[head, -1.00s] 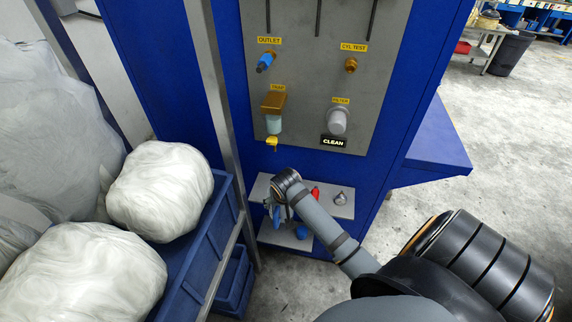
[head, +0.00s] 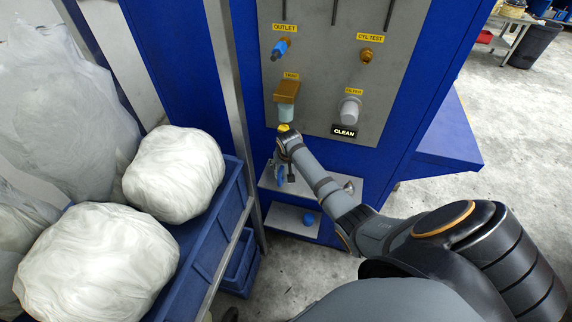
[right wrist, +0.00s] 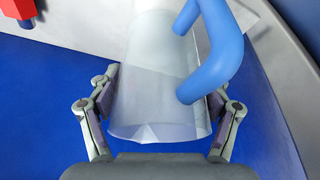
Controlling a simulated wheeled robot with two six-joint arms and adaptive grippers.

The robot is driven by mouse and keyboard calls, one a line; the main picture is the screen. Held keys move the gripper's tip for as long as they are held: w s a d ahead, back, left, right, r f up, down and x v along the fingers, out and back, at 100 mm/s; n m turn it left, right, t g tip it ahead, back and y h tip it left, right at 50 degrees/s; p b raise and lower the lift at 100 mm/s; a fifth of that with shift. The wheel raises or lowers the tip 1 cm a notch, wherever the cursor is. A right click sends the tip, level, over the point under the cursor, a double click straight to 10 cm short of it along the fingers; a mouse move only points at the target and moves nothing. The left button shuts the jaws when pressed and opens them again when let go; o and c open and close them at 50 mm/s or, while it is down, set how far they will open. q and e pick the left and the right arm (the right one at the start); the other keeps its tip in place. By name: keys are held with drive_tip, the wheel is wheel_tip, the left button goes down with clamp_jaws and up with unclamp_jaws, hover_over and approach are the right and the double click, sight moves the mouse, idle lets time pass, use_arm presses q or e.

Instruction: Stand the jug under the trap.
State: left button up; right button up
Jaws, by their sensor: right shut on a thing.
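The trap (head: 286,93) is a brass block with a pale clear bowl on the panel, under a yellow label. A yellow drain piece (head: 284,127) shows at its bottom, close above my right wrist. My right gripper (head: 281,168) is shut on the jug, below the trap in the head view. The jug (right wrist: 155,75) is clear with a blue handle (right wrist: 222,50), and sits between both fingers in the right wrist view. My left gripper is out of view.
A grey upper shelf (head: 268,181) and a lower shelf (head: 283,218) with a blue item (head: 308,219) are under the panel. A metal post (head: 229,90) and a blue crate (head: 205,235) with wrapped bundles are close on the left.

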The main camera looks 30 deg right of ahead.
drive_tip(key=o, duration=1.2)
drive_tip(key=shift+f, duration=0.15)
drive_tip(key=shift+r, duration=0.3)
drive_tip(key=s+a+r, duration=0.1)
drive_tip(key=s+a, duration=0.1)
drive_tip(key=s, duration=0.2)
drive_tip(key=s+a+r+b, duration=0.1)
drive_tip(key=s+a+r, duration=0.1)
drive_tip(key=s, duration=0.2)
drive_tip(key=s+a+r+b, duration=0.1)
drive_tip(key=s+a, duration=0.1)
drive_tip(key=s, duration=0.2)
drive_tip(key=shift+s+a+r, duration=0.15)
drive_tip(key=shift+s, duration=0.1)
